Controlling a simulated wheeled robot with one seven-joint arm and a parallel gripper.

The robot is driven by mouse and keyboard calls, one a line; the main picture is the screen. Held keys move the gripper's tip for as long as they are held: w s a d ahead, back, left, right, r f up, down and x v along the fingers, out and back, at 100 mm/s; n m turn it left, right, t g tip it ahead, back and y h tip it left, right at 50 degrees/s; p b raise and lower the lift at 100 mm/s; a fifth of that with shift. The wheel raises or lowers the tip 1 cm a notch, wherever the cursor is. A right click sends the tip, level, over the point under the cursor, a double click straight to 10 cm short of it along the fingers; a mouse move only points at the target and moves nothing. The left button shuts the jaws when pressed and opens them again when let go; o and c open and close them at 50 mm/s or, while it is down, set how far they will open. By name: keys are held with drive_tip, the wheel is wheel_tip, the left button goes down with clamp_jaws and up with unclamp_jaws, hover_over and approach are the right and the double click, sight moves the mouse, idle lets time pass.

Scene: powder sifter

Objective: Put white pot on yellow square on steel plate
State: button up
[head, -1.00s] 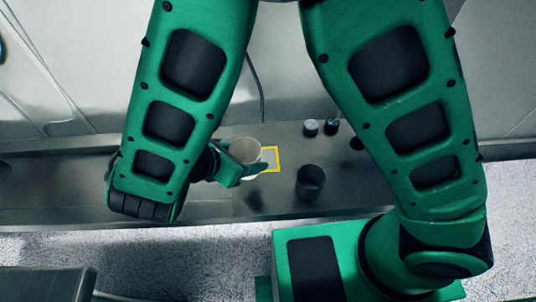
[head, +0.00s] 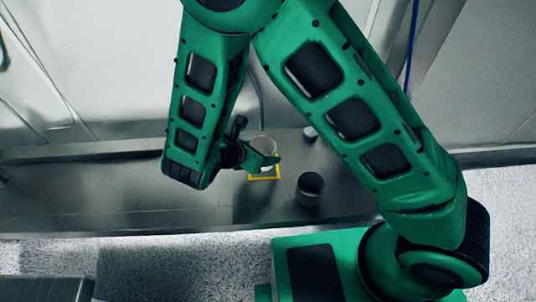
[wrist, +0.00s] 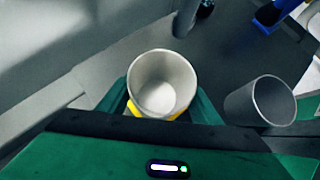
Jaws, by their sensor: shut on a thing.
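The white pot (head: 263,144) is in the head view near the middle of the steel plate (head: 130,200). It also shows in the wrist view (wrist: 161,85), open end toward the camera, empty inside. My gripper (head: 259,158) is shut on the pot, with a finger on each side of it. The yellow square (head: 264,178) is an outline on the plate, and the pot is over its far part in the head view. Part of the yellow shows beside the pot in the wrist view (wrist: 133,108). I cannot tell whether the pot's base touches the plate.
A dark grey pot (head: 310,189) stands on the plate just right of the yellow square. A small container (head: 310,133) stands farther back, partly behind my arm. The plate left of my gripper is clear. A wall rises behind the plate.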

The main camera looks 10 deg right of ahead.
drive_tip(key=shift+f, duration=1)
drive_tip(key=shift+f, duration=0.1)
drive_tip(key=o, duration=1.1)
drive_tip(key=shift+c, duration=0.2)
drive_tip(key=v, duration=1.2)
drive_tip(key=shift+d+r, duration=0.15)
drive_tip(key=shift+r, duration=0.1)
